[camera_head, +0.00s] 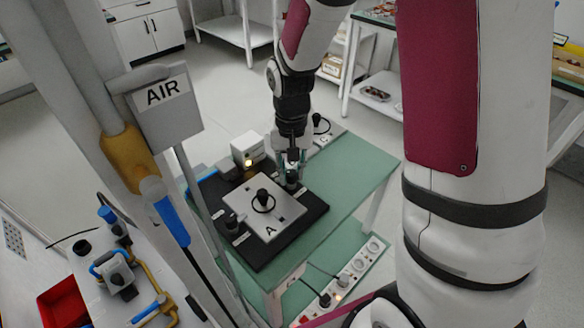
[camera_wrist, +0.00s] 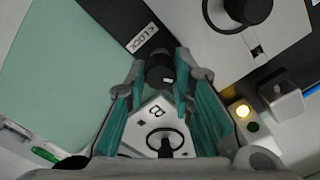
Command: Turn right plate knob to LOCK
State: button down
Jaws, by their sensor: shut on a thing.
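The white plate marked A (camera_head: 283,222) lies on a black base (camera_head: 270,250) on the green table. The right plate knob (camera_wrist: 160,72) is black and round, beside the plate's edge. My gripper (camera_head: 291,181) reaches down over it from the back, and its fingers close around the knob; in the wrist view the knob sits between the fingertips. A LOCK label (camera_wrist: 141,38) with an arrow lies next to the knob. The knob has a small white mark, but I cannot tell its exact setting. A left knob (camera_head: 231,223) stands at the plate's left side.
A white box (camera_head: 247,147) with a lit lamp stands behind the plate. A grey AIR sign (camera_head: 166,100) and post stand at left. The green table (camera_head: 345,180) is clear at right.

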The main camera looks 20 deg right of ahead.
aim_at(291, 173)
jog(key=n+p, duration=0.1)
jog(key=n, duration=0.3)
jog(key=shift+r+n, duration=0.1)
jog(key=shift+n, duration=0.2)
jog(key=n+p, duration=0.2)
jog(key=n, duration=0.2)
jog(key=shift+n, duration=0.3)
jog(key=shift+w+a, duration=0.1)
jog(key=c, duration=1.4)
grip_release()
jog(key=shift+o, duration=0.2)
notch_tip(291, 173, up, 12)
